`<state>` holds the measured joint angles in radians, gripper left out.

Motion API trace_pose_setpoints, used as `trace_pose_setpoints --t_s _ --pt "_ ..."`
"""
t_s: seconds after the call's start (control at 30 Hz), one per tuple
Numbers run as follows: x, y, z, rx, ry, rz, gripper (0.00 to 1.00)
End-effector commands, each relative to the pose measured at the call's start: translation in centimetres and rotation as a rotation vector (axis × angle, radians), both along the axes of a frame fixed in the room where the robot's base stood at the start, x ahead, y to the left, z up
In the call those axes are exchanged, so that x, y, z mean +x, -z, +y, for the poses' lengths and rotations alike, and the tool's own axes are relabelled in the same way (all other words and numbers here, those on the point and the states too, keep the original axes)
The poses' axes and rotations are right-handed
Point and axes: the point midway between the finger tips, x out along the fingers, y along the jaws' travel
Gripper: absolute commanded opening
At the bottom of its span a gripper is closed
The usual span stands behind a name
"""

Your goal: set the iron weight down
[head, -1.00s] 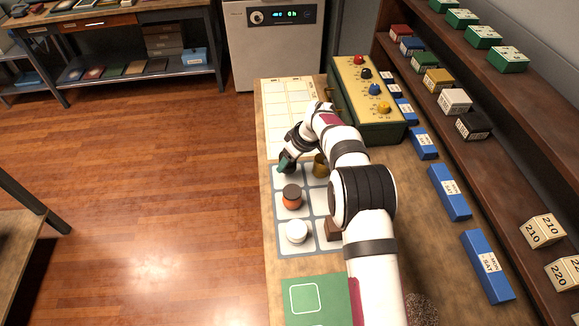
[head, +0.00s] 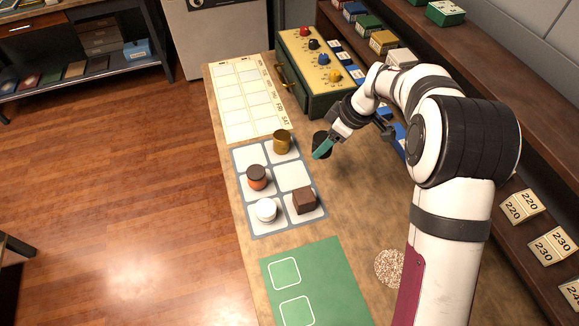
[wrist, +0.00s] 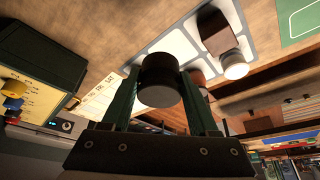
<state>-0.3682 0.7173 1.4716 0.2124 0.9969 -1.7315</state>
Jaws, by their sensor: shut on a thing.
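The iron weight is a dark, near-black cylinder (head: 320,139). My gripper (head: 325,147) is shut on it, to the right of the grey tray and in front of the green control box. In the wrist view the weight (wrist: 160,80) sits upright between the two green fingers (wrist: 160,100). It looks held above the table; the gap below it cannot be judged. The grey tray (head: 272,165) has pale square cells. Its far-left and middle-right cells are empty. A brass cup (head: 282,142), an orange jar with a dark lid (head: 257,178), a white jar (head: 265,210) and a brown block (head: 304,200) stand in others.
A green mat (head: 318,270) with outlined squares lies nearer on the table. A day chart (head: 245,100) lies at the far left. The control box (head: 312,75) with coloured knobs stands behind. A speckled round pad (head: 390,267) lies right. Bare table lies between tray and pad.

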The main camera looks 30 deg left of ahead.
Motion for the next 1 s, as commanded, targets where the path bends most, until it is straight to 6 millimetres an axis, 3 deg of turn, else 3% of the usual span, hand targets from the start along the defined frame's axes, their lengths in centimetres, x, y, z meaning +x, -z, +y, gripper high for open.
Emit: trace_pose_setpoints --t_s 0.1,0.23,0.63,0.83,1.0 --pt "-0.8 -0.2 -3.5 0.004 -0.017 -0.001 0.0" --pt "-1.5 0.3 -4.3 0.006 -0.035 -0.002 0.0" --pt "-2.7 6.2 5.4 0.006 -0.039 -0.002 0.0" --pt "-2.8 7.7 6.6 0.006 -0.035 0.0 0.0" --pt "-2.9 10.7 6.6 0.005 -0.033 0.001 0.0"
